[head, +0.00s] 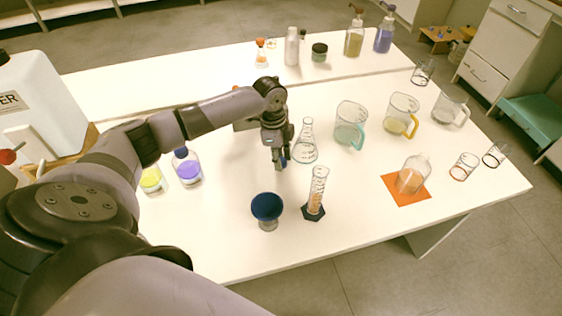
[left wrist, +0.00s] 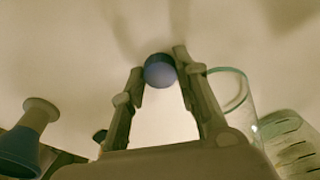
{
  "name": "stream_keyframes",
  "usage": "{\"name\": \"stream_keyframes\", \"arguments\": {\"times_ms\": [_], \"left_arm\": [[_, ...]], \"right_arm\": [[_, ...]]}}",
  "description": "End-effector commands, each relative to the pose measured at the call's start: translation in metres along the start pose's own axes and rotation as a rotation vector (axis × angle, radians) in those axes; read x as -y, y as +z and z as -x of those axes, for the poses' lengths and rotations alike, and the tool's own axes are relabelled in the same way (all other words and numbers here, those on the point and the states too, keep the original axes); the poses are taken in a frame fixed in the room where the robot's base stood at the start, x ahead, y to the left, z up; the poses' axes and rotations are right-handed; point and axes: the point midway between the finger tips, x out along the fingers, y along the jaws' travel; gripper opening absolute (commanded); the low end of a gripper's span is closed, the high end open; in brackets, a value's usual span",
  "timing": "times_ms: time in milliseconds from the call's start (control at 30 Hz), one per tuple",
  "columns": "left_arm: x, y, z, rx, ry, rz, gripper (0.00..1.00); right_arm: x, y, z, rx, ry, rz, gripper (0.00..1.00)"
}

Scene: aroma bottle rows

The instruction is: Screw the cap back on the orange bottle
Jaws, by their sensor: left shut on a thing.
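My left gripper (head: 281,162) points down over the middle of the front table. In the left wrist view its two fingers (left wrist: 160,75) are shut on a small round blue cap (left wrist: 160,71); the cap is barely visible in the head view. A small orange patch (head: 236,88) shows behind my left arm, and I cannot tell whether it belongs to the orange bottle. A clear bottle (head: 413,172) stands on an orange mat (head: 397,195) at the right. My right gripper is not in view.
A conical flask (head: 306,146) stands close right of the gripper. A blue funnel-shaped thing (head: 267,206) and a graduated cylinder (head: 317,192) stand in front. Purple (head: 188,169) and yellow (head: 152,181) bottles stand left. Jugs (head: 350,128) are at right. Bare table lies left of the funnel.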

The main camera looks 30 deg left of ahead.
Motion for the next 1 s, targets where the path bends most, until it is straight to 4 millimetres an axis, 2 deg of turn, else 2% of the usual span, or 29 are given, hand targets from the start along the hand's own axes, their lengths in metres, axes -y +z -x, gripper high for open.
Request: {"name": "stream_keyframes", "arguments": {"times_ms": [267,467,667,1000], "left_arm": [[0.000,0.000,0.002,0.000,-0.001,0.000,0.17],[0.001,-0.002,0.018,-0.002,-0.003,0.001,0.17],[0.002,-0.007,0.060,-0.002,-0.006,-0.001,0.17],[0.001,-0.019,0.154,-0.002,-0.005,-0.001,0.17]], "right_arm": [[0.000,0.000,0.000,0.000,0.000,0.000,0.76],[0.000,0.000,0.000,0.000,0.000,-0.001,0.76],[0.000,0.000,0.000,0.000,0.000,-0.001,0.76],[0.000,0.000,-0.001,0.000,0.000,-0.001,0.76]]}}
